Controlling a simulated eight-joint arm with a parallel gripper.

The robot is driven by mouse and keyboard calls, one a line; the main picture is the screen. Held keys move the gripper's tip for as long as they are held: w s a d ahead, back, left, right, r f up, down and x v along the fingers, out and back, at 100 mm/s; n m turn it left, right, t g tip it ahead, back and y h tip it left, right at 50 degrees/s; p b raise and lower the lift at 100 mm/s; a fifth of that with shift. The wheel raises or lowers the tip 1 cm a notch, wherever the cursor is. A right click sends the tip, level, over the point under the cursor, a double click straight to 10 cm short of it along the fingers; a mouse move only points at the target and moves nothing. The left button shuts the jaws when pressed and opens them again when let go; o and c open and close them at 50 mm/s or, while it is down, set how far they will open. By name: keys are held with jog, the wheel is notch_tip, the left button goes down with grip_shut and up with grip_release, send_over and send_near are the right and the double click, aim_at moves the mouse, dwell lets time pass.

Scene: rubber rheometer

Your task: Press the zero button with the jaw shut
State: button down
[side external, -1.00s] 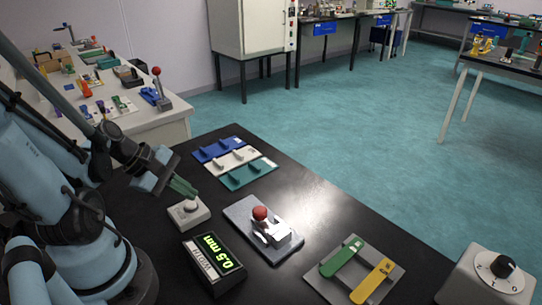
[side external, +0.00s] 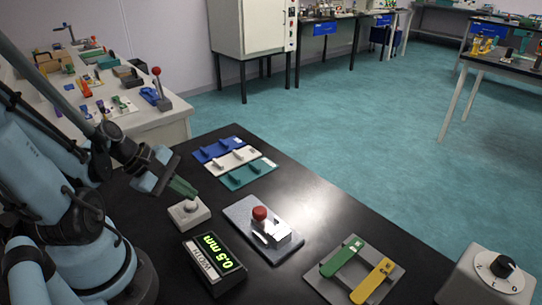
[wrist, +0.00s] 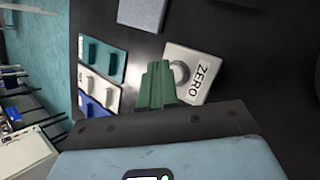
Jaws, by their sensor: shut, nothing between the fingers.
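The zero button (side external: 190,206) is a round pale knob on a small light-grey box (side external: 188,217). In the wrist view the box (wrist: 205,78) carries the word ZERO, and the knob (wrist: 181,71) shows just right of the fingertips. My gripper (side external: 193,196) has green fingers that are shut and empty, pointing down at the button. In the side view the tips are at the knob's top edge; I cannot tell whether they touch it. In the wrist view the fingers (wrist: 157,70) partly cover the box's left side.
A black display (side external: 214,262) reading 0.5 mm stands in front of the button box. A grey plate with a red-knobbed device (side external: 262,228) is to the right. Blue, white and teal trays (side external: 233,160) lie behind. Green and yellow levers (side external: 357,269) and a dial box (side external: 490,278) are further right.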

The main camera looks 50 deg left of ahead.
aim_at(189, 205)
jog(key=shift+f, duration=0.15)
jog(key=shift+f, duration=0.3)
jog(key=shift+f, duration=0.4)
dwell(0.6)
jog(key=shift+r, duration=0.85)
jog(key=shift+r, duration=0.1)
jog(key=shift+r, duration=2.4)
